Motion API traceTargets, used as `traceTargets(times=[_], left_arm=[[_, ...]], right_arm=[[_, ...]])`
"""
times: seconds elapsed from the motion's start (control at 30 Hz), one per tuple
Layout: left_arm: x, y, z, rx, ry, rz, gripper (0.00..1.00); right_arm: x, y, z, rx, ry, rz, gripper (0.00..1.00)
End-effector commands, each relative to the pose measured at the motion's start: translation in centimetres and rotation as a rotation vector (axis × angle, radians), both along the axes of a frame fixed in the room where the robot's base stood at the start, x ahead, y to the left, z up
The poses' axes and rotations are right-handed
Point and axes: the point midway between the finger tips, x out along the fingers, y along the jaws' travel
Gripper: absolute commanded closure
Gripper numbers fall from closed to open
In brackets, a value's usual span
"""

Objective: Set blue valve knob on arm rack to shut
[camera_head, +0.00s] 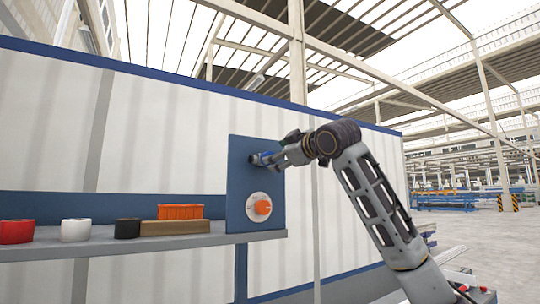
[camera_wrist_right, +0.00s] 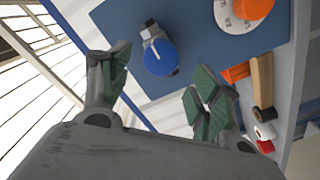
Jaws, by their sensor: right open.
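The blue valve knob (camera_wrist_right: 160,58) is a round blue cap on a blue panel (camera_wrist_right: 110,22), with a grey and white fitting at its upper side. In the head view the knob (camera_head: 263,159) is small and partly hidden by my right gripper (camera_head: 281,158). In the wrist view my right gripper (camera_wrist_right: 157,75) is open, its green-padded fingers apart on either side of the knob's direction. The knob lies beyond the fingertips, and I see no contact. Whether the knob stands open or shut is unclear. My left gripper is not in view.
An orange knob on a white dial (camera_head: 251,200) sits below on the same panel. A grey shelf (camera_head: 200,240) to the left holds red (camera_head: 16,232), white (camera_head: 76,230) and black (camera_head: 127,228) rolls and an orange bin (camera_head: 181,212) on a brown block (camera_head: 172,228).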

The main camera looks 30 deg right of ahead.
Motion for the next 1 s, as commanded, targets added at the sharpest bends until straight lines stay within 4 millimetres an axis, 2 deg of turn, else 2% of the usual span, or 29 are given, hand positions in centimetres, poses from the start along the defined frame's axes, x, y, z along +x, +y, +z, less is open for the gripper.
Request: traceTargets(times=[0.2,0.43,0.9,0.93,1.0], left_arm=[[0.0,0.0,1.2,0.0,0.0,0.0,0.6],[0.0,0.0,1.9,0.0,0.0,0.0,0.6],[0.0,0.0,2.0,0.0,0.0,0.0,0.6],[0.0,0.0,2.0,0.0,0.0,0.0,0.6],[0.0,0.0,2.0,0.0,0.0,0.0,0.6]], right_arm=[[2.9,0.3,0.2,0.001,0.001,0.001,0.37],[5.1,0.4,0.1,0.001,0.001,0.0,0.37],[5.8,0.5,0.0,0.0,0.0,0.0,0.37],[5.8,0.5,0.0,0.0,0.0,0.0,0.38],[5.8,0.5,0.0,0.0,0.0,0.0,0.47]])
